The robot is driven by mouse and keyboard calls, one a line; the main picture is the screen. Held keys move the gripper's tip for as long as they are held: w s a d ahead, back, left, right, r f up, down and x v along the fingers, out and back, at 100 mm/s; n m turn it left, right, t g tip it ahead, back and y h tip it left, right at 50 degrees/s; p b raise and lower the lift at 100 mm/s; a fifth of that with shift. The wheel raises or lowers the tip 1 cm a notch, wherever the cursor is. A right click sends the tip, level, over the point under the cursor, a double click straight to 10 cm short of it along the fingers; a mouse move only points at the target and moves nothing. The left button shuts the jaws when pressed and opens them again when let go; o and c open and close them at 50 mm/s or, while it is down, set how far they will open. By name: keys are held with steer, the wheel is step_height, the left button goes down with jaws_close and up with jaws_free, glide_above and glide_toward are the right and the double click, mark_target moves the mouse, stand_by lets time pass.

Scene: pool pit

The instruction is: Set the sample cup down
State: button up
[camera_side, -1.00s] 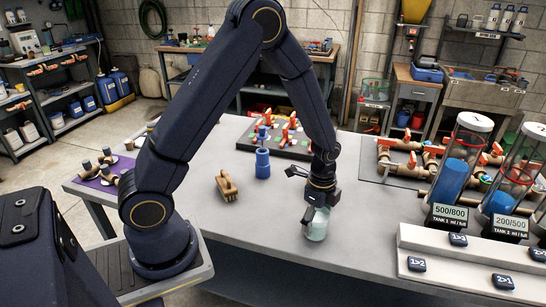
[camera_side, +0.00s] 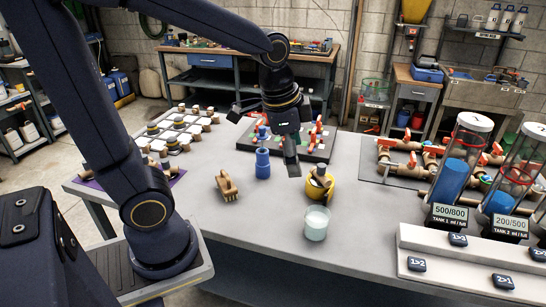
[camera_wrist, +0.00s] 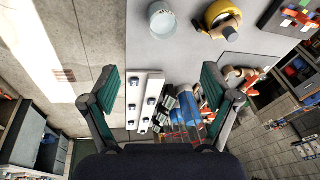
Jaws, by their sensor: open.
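The sample cup (camera_side: 316,224) is a clear cup with pale contents. It stands upright on the grey table near the front edge, with nothing holding it. It also shows at the top of the wrist view (camera_wrist: 162,20). My gripper (camera_wrist: 160,82) is open and empty, its two green-padded fingers spread wide. In the side view my gripper (camera_side: 268,136) is raised above the table, behind and to the left of the cup, clear of it.
A yellow round piece with a brass fitting (camera_side: 319,188) sits just behind the cup. A blue stepped cylinder (camera_side: 262,160) and a brown brush-like block (camera_side: 226,187) stand to the left. Pipes and clear tanks (camera_side: 462,160) are at the right. The table front is clear.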

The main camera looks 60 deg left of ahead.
steer(key=s+r+n+t, duration=0.2)
steer(key=s+r+n, duration=0.1)
steer(key=s+n, duration=0.3)
steer(key=shift+s+r+t, duration=0.3)
steer(key=shift+s, duration=0.9)
